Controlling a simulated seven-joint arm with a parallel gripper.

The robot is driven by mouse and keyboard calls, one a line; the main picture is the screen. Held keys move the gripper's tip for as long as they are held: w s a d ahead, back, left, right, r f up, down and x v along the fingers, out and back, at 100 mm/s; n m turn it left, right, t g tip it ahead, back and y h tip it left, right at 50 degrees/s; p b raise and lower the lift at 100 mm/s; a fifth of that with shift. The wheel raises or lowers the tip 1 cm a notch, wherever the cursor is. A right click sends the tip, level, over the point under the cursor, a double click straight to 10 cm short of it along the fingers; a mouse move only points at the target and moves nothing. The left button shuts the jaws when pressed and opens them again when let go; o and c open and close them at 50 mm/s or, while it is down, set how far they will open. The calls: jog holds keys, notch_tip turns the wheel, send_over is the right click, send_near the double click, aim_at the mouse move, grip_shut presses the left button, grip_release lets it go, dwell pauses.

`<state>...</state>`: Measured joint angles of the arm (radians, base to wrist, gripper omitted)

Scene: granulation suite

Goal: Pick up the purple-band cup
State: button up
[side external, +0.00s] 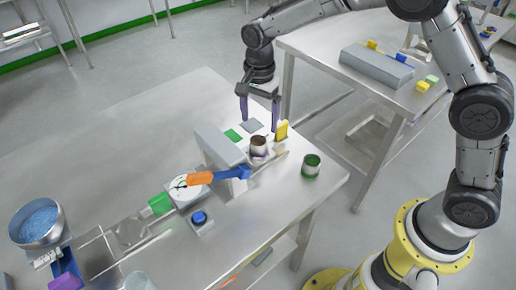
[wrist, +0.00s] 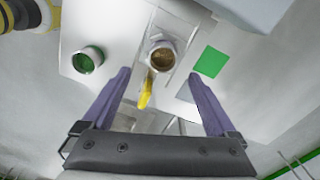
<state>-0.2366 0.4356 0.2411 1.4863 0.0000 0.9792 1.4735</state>
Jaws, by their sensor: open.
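The purple-band cup (side external: 258,148) is a small metal cup with brown contents, standing upright by a grey upright block on the steel table. In the wrist view the cup (wrist: 162,56) lies ahead of and between the fingers, its brown contents showing from above. My gripper (side external: 259,123) is open and empty, with two purple fingers pointing down above and just behind the cup. In the wrist view my gripper (wrist: 160,85) has its fingers spread wide, apart from the cup.
A green-band cup (side external: 311,166) stands to the right near the table edge. A yellow piece (side external: 281,131) stands close behind the purple-band cup. A grey block (side external: 220,152), a blue-and-orange handled tool (side external: 215,177) and a dial (side external: 185,190) are to its left.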

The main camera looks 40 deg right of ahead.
aim_at(258, 141)
jog(key=f, duration=0.9)
jog(key=shift+w, duration=0.25)
grip_shut()
